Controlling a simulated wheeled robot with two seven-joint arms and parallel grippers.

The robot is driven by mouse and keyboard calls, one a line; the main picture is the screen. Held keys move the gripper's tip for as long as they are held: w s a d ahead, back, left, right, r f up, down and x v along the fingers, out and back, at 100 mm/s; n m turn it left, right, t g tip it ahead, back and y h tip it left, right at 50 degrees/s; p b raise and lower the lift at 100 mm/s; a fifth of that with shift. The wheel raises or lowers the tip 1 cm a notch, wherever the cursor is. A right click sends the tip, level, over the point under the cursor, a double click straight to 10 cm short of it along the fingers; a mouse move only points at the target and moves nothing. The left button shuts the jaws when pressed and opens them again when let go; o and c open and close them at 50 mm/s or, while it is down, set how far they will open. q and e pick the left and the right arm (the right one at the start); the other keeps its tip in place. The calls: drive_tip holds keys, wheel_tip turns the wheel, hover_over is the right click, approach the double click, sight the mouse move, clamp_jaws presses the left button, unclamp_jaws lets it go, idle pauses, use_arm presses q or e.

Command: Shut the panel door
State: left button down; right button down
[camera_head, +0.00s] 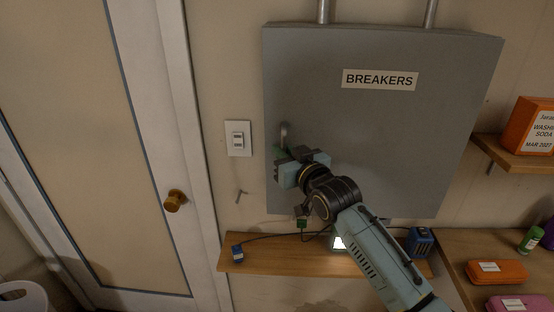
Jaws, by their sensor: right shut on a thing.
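The grey panel door (370,125), labelled BREAKERS, hangs on the wall and looks flush with its box, though a small gap would be hard to see. Its handle (284,134) is near the left edge. My right gripper (281,160) is at the lower end of this handle, at the door's left side, and is shut on the handle. The fingertips are partly hidden by the gripper body. My right arm covers the lower middle of the door. My left gripper is not in view.
A wooden shelf (265,258) below the panel holds a blue device (420,242) and cables. A light switch (238,139) is to the left, beside a door with a brass knob (174,201). An orange box (536,126) stands on a shelf at right.

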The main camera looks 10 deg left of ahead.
drive_tip(key=shift+w+r, duration=0.1)
drive_tip(key=shift+r, duration=0.15)
drive_tip(key=c, duration=1.8)
unclamp_jaws()
drive_tip(key=shift+d+r, duration=0.1)
drive_tip(key=shift+d, duration=0.1)
